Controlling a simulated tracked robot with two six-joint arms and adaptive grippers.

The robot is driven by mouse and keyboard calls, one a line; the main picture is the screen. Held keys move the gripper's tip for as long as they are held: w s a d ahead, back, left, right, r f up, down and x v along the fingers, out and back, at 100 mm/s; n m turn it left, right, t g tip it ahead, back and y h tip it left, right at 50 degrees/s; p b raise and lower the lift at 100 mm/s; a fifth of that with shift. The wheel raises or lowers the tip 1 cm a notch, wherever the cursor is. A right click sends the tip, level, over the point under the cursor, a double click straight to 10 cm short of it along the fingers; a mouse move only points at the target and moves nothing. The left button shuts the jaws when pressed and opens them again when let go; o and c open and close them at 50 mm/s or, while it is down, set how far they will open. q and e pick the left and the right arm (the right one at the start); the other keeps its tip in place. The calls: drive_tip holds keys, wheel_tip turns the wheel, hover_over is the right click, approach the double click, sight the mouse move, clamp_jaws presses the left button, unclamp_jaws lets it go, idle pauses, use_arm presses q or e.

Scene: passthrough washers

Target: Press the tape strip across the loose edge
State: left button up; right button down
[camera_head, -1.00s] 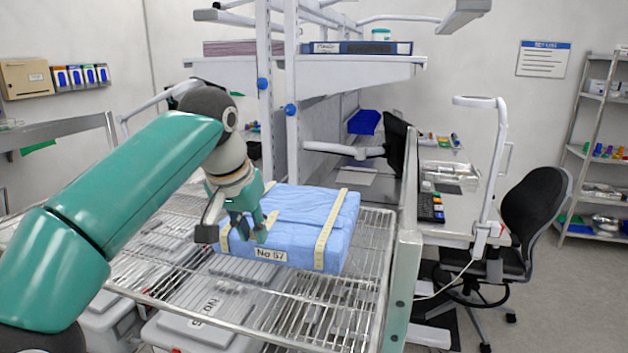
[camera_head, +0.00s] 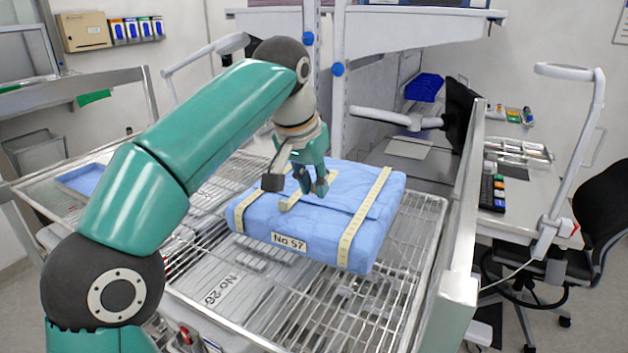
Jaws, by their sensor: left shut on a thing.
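A blue wrapped package (camera_head: 385,215) with a "No 57" label (camera_head: 289,241) on its front side lies on the wire rack. One pale tape strip (camera_head: 362,222) runs over its right part, another (camera_head: 243,210) over its left end. A loose flap edge (camera_head: 345,208) of the wrap crosses the top. My left gripper (camera_head: 317,190) is over the top, left of the middle, with its fingers shut on a short pale tape strip (camera_head: 292,202). The fingers cover part of that strip; I cannot tell whether it touches the wrap all along. My right gripper is out of view.
The wire rack (camera_head: 375,312) has free room in front of the package and holds trays below. A post (camera_head: 455,250) stands to the right, with a desk, lamp and chair beyond. Shelf uprights (camera_head: 339,110) rise behind the package.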

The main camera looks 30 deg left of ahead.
sight(315, 219)
use_arm(q)
drive_tip(key=shift+f+b, duration=0.5)
drive_tip(key=shift+f, duration=0.4)
wheel_tip(315, 219, down, 2)
drive_tip(key=b, duration=0.2)
drive_tip(key=shift+f+b, duration=0.25)
drive_tip(key=shift+b, duration=0.15)
drive_tip(key=shift+f+b, duration=0.3)
drive_tip(key=shift+f, duration=0.15)
drive_tip(key=shift+s+f, duration=0.1)
drive_tip(key=shift+f, duration=0.25)
idle(0.4)
drive_tip(key=o, duration=0.8)
